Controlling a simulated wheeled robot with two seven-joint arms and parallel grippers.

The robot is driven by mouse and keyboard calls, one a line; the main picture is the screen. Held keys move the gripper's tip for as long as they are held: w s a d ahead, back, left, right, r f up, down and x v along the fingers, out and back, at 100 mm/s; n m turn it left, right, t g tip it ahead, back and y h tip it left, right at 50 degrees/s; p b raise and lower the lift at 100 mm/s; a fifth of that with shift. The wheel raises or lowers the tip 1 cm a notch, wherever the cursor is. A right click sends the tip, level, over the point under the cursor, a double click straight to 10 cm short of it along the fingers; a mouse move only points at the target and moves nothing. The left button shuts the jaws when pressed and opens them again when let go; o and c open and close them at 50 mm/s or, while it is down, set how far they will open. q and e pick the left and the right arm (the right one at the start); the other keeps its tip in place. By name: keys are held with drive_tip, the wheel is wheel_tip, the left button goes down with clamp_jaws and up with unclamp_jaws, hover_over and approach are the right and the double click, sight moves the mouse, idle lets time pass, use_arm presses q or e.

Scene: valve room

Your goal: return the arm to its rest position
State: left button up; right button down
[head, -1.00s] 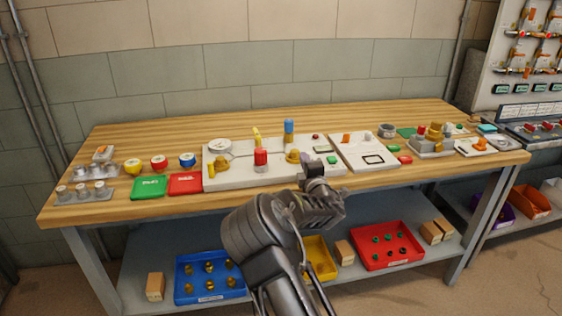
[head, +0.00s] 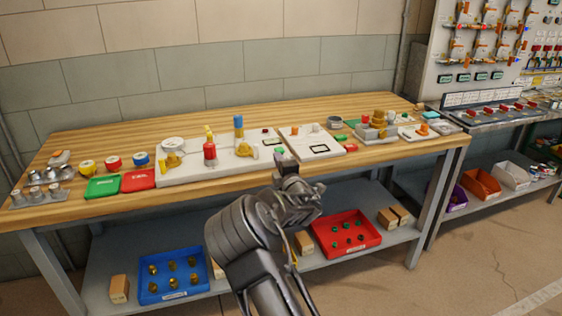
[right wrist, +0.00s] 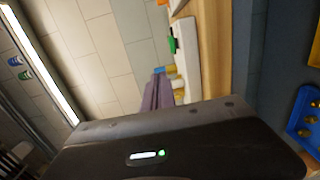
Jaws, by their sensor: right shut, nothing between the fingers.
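My right arm comes in from the bottom middle of the head view. Its gripper (head: 284,162) points up and away, in front of the workbench's (head: 190,197) near edge, and is shut and empty. From this angle it overlaps the bench edge below the white panel; the exact gap cannot be told. In the right wrist view the dark gripper body fills the bottom, and the shut fingers (right wrist: 157,92) show dimly beyond it. My left gripper is in neither view.
The benchtop holds a white panel (head: 225,163) with a red knob and a blue post, plus green (head: 101,187) and red plates. A blue tray (head: 173,292) and a red tray (head: 372,238) sit on the shelf below. Floor at the right is clear.

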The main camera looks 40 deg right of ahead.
idle(0.4)
drive_tip(key=s+a+f+m+g, duration=0.1)
drive_tip(key=s+f+m+g, duration=0.25)
drive_tip(key=f, duration=0.45)
drive_tip(key=s+a+f+m+g, duration=0.2)
drive_tip(key=f+m, duration=0.2)
drive_tip(key=f, duration=0.5)
drive_tip(key=s+a+f+m+g+y, duration=0.2)
drive_tip(key=s+a+f+m, duration=0.1)
drive_tip(key=s+a+f, duration=0.45)
drive_tip(key=s+a+f+m+g+y, duration=0.2)
drive_tip(key=s+a+f+g, duration=0.15)
drive_tip(key=a+f, duration=0.6)
drive_tip(key=s+a+f+m+g+y, duration=0.1)
drive_tip(key=s+a+f+y, duration=0.1)
drive_tip(key=s+a+f, duration=0.35)
drive_tip(key=s+a+f+m+g+y, duration=0.1)
drive_tip(key=s+a+f, duration=0.1)
drive_tip(key=s+a, duration=0.65)
drive_tip(key=s+a+r+g+y, duration=0.1)
drive_tip(key=s+a, duration=0.3)
drive_tip(key=a, duration=0.5)
drive_tip(key=s+a+r+g+y+p, duration=0.1)
drive_tip(key=s+a+r+y, duration=0.1)
drive_tip(key=a, duration=0.7)
drive_tip(key=shift+s+a+r+g+y, duration=0.15)
drive_tip(key=shift+s+r+g+y, duration=0.2)
drive_tip(key=shift+s+y, duration=0.7)
